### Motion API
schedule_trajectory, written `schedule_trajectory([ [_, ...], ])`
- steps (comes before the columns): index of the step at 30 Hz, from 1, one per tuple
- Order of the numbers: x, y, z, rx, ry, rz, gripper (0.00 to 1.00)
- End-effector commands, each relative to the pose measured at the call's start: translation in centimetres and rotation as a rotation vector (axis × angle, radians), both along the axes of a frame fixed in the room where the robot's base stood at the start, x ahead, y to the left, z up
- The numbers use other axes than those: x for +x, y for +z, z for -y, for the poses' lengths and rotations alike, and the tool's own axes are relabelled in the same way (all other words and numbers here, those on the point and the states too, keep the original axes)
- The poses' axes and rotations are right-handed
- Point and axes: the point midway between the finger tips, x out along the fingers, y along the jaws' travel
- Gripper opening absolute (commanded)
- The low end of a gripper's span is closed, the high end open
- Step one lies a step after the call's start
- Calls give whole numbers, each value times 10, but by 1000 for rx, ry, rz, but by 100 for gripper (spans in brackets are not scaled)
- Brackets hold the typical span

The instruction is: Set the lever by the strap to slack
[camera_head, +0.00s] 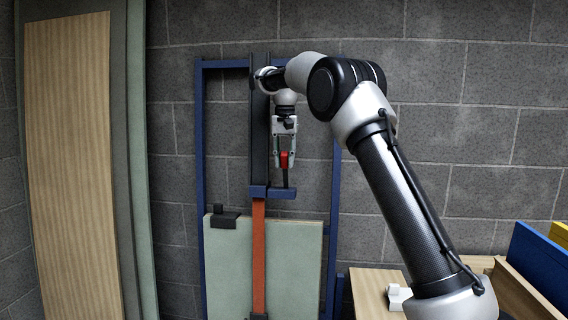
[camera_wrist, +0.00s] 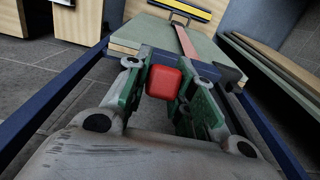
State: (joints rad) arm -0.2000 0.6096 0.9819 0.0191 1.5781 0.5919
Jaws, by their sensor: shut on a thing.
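The lever has a red knob (camera_head: 284,159) and a dark stem, and stands on a blue bracket (camera_head: 283,193) beside the strap. The orange-red strap (camera_head: 258,255) runs down from the bracket over a pale green panel (camera_head: 230,262). My gripper (camera_head: 284,150) is pointing down and is shut on the red knob. In the wrist view the red knob (camera_wrist: 164,82) sits between the green-sided fingers, and the strap (camera_wrist: 185,42) runs away beyond it. The lever's stem is mostly hidden in the wrist view.
A blue frame (camera_head: 201,130) stands around the panel against a grey block wall. A black clamp-like block (camera_head: 222,217) sits on the panel's top edge. A wooden table (camera_head: 372,287) with a small white object and a blue board (camera_head: 540,262) are at right.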

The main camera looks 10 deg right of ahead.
Motion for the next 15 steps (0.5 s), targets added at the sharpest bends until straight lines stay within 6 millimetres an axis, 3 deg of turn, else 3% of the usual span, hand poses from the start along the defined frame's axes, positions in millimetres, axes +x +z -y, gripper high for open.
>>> schedule_trajectory([
  [15, 10, 3, 4, 41, -1, -96, 0],
])
